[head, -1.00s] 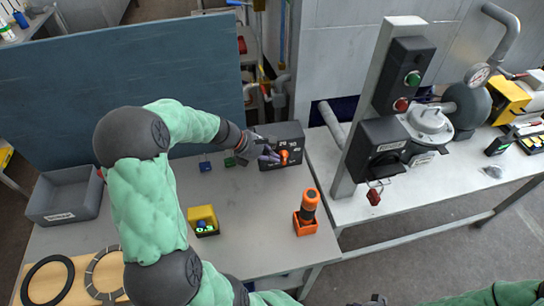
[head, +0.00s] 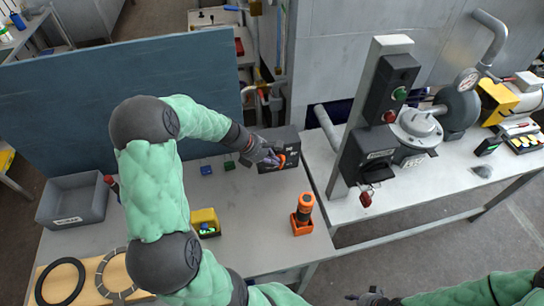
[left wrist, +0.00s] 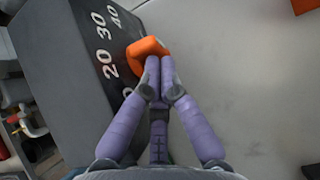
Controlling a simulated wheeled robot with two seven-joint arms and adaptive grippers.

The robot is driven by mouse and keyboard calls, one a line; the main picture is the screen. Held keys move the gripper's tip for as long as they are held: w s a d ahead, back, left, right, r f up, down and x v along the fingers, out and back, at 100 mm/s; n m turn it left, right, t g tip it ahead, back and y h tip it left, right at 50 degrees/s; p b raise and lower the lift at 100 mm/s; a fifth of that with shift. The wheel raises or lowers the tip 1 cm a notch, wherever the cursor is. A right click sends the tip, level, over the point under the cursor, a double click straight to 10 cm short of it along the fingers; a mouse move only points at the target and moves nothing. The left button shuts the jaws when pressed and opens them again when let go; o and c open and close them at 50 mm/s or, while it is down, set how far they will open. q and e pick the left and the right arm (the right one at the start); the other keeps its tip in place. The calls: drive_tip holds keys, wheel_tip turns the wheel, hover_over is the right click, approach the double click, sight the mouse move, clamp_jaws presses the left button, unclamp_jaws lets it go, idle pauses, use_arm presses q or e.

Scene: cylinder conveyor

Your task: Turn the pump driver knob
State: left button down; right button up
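The orange knob (head: 292,155) sits on the front of a black box (head: 281,137) at the back right of the left table. In the left wrist view the knob (left wrist: 148,47) stands out from the box's numbered face (left wrist: 88,60), which reads 20, 30 and 40. My left gripper (head: 274,158) is at the knob. Its purple fingers (left wrist: 160,66) are drawn together, with their tips against the knob's near edge. I see no part of the knob clearly between them. My right gripper (head: 368,298) is at the bottom edge, small and dark, far from the box.
An orange holder with a cylinder (head: 303,212), a yellow bin (head: 205,222) and a grey crate (head: 72,200) stand on the left table. A blue panel (head: 60,115) rises behind. The right table holds a post with a red and green button box (head: 396,90).

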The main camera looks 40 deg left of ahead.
use_arm(q)
drive_tip(key=shift+w+d+r+g+y+p, duration=0.4)
drive_tip(key=shift+w+d+r+g+p, duration=0.25)
drive_tip(key=shift+p, duration=3.65)
drive_tip(key=shift+w+f, duration=0.15)
